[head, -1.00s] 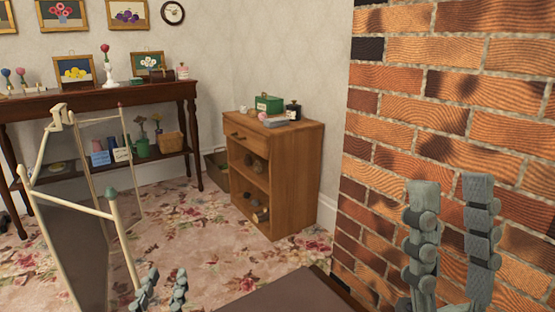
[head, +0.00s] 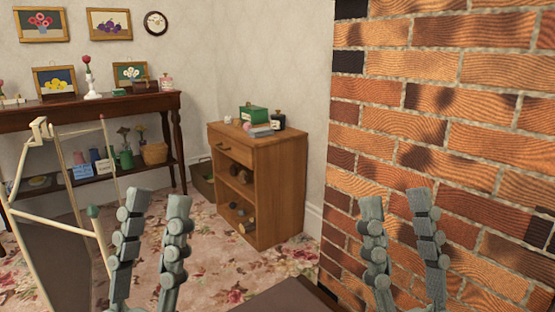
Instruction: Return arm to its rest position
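My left gripper (head: 160,198) stands upright at the lower left of centre, in front of the floral carpet. Its two fingers are apart with nothing between them. My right gripper (head: 396,200) stands upright at the right, in front of the brick wall. Its two fingers are also apart and only brick shows between them. Neither gripper visibly touches anything. The lower parts of both arms are cut off by the bottom edge.
A brick wall (head: 450,95) fills the right side. A wooden cabinet (head: 280,190) with items on top stands beyond the grippers. A dark table (head: 95,105) stands at the left wall, with a pale wooden frame (head: 48,212) in front. A dark flat surface (head: 283,298) lies at bottom centre.

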